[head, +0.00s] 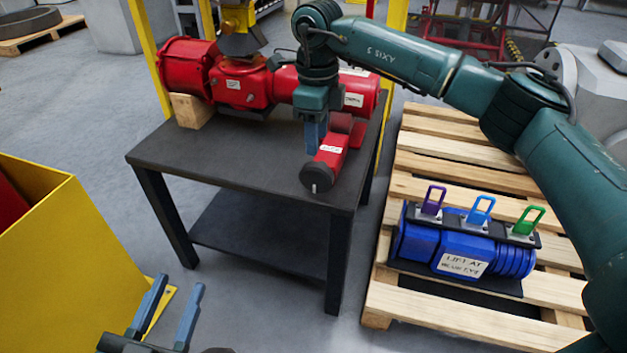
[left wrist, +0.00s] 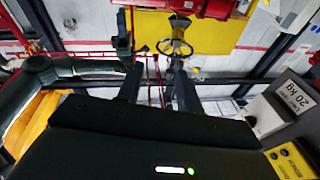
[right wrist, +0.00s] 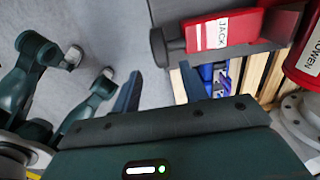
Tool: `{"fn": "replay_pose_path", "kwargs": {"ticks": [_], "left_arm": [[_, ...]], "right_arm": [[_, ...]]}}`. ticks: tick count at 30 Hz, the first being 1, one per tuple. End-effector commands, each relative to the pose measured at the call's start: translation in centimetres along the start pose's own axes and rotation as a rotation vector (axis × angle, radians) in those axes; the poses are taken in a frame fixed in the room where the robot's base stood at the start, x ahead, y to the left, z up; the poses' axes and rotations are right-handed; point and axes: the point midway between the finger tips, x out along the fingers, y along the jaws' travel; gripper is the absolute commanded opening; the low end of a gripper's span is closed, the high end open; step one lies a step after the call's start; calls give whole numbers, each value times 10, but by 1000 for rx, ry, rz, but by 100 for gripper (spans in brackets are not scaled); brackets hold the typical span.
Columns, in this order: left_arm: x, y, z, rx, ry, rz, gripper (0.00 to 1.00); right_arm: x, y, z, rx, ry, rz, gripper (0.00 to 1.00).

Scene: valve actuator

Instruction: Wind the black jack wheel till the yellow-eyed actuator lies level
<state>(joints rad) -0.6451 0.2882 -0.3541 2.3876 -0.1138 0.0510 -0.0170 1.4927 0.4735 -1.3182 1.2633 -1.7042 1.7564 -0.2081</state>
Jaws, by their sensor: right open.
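The red actuator (head: 232,88) lies on the dark table with a yellow fitting (head: 238,20) above it; I cannot tell for sure whether it is level. The small red jack (head: 333,150) with a white label sits at the table's front right corner. Its black wheel (head: 316,178) faces the front. In the right wrist view the jack (right wrist: 225,33) is labelled JACK and its wheel (right wrist: 164,46) is just beyond the fingertips. My right gripper (head: 314,145) is open, pointing down beside the jack, with nothing held. My left gripper (head: 178,295) is open and empty, low at the front left.
A wooden block (head: 190,111) stands under the actuator's left part. A pallet (head: 455,150) on the right bears a blue actuator (head: 465,250) with purple, blue and green eyes. A yellow bin (head: 75,260) stands at the left. The table's front left top (head: 200,150) is bare.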

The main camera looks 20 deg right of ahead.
Motion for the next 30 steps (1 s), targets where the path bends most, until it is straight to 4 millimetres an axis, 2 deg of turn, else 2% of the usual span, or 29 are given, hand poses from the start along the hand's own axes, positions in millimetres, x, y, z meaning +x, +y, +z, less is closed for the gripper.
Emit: {"fn": "replay_pose_path", "kwargs": {"ticks": [1, 9, 15, 21, 29, 30], "left_arm": [[0, 1, 4, -11, 4, 1, 36], [4, 4, -2, -64, 50, 11, 36], [4, 7, -2, -84, 62, 22, 36], [8, 5, -13, -62, 109, 32, 36], [9, 3, -18, -54, 125, 35, 36], [9, 3, -18, -53, 125, 35, 36]], "right_arm": [[14, 0, 0, 0, 2, 2, 44], [72, 1, 0, 0, 1, 2, 44], [101, 0, 0, 1, 0, 0, 44], [112, 0, 0, 0, -1, 0, 44], [112, 0, 0, 0, -1, -1, 44], [112, 0, 0, 0, -1, -1, 41]]}}
